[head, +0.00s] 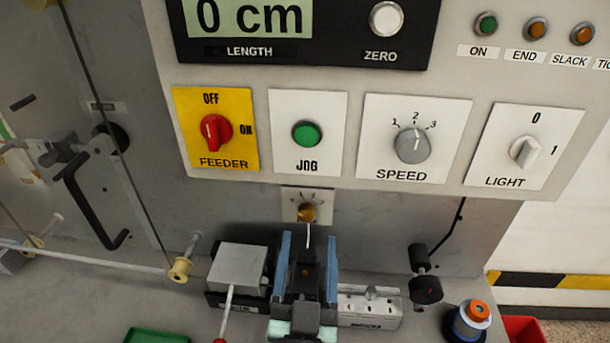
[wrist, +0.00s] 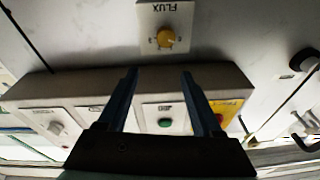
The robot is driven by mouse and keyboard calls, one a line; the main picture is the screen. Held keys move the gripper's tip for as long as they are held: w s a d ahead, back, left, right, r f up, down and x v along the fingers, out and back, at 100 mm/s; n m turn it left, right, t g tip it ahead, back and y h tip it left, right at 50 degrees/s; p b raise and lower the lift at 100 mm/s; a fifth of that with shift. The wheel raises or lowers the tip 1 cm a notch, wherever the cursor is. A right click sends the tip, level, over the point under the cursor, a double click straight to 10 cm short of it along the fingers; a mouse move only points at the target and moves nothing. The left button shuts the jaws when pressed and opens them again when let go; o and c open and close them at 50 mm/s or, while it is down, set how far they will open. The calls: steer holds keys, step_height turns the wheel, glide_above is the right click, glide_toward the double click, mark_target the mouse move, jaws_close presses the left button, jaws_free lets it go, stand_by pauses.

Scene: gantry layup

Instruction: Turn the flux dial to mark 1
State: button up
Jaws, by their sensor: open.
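The flux dial is a small brass-coloured knob (head: 306,212) on a pale plate below the control panel. In the wrist view the dial (wrist: 166,38) shows upside down with its FLUX label. Its marks are too small to read, so I cannot tell which one it points at. My gripper (head: 308,246) is open and empty, with two blue fingers pointing towards the dial. In the wrist view the fingertips (wrist: 158,76) are spread and stand apart from the dial, which lies beyond them.
The panel above carries the red feeder switch (head: 216,132), green jog button (head: 307,133), grey speed knob (head: 412,145) and light switch (head: 524,151). A metal block (head: 238,266) stands left of my gripper. A black knob (head: 426,290) is at right.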

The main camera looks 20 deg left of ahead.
mark_target(306, 217)
steer(key=s+f+m+g+h+p, duration=0.1)
steer(key=s+f+g+p, duration=0.1)
steer(key=s+p, duration=0.45)
steer(key=p+x, duration=0.1)
steer(key=x, duration=0.3)
steer(key=p+x, duration=0.1)
steer(key=x, duration=0.4)
steer(key=p+x, duration=0.1)
steer(key=x, duration=0.4)
steer(key=shift+w+d+r+p, duration=0.1)
steer(key=shift+d+p, duration=0.25)
steer(key=shift+p, duration=0.05)
jaws_close()
